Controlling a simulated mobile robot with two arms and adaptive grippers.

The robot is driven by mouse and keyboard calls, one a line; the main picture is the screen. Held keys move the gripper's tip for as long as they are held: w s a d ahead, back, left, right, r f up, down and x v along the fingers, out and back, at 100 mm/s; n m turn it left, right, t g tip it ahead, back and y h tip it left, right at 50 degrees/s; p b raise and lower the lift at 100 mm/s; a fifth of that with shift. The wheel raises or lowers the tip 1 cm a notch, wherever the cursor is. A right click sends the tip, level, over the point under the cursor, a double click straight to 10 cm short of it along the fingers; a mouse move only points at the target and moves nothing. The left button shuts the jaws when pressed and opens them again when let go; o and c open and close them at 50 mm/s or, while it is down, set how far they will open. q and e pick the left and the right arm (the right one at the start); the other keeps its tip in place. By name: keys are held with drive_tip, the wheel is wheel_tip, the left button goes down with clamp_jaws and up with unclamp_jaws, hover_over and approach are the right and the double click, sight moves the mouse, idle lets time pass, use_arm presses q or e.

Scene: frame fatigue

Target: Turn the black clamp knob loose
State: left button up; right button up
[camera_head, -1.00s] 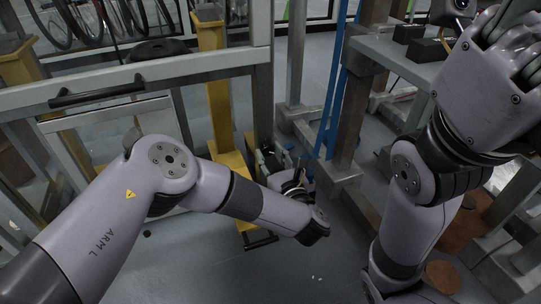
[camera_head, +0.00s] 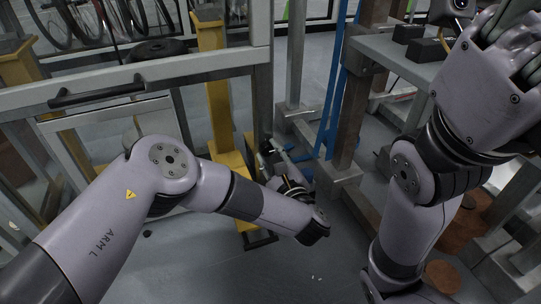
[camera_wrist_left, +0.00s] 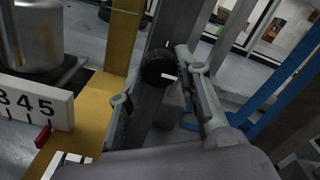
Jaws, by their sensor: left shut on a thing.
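The black clamp knob (camera_wrist_left: 158,68), round with a white mark, shows in the left wrist view in front of a grey post. My left gripper (camera_wrist_left: 160,88) has one finger on each side of it and is shut on it. In the head view the left gripper (camera_head: 270,152) is small and low beside the yellow post, and I cannot make out the knob there. My right gripper (camera_head: 520,58) is at the upper right, cut by the picture edge, and its fingertips do not show clearly.
A white scale (camera_wrist_left: 36,103) with black digits and a red pointer (camera_wrist_left: 43,137) stands at the left in the wrist view. A yellow post (camera_head: 222,118) and a blue upright (camera_head: 335,100) flank the left gripper. A grey bench (camera_head: 400,58) stands at the right. Floor in front is clear.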

use_arm(q)
drive_tip(key=shift+n, duration=0.5)
drive_tip(key=o, duration=1.1)
drive_tip(key=shift+o, duration=0.2)
drive_tip(key=v, duration=0.7)
drive_tip(key=shift+s, duration=0.25)
drive_tip(key=shift+d, duration=0.1)
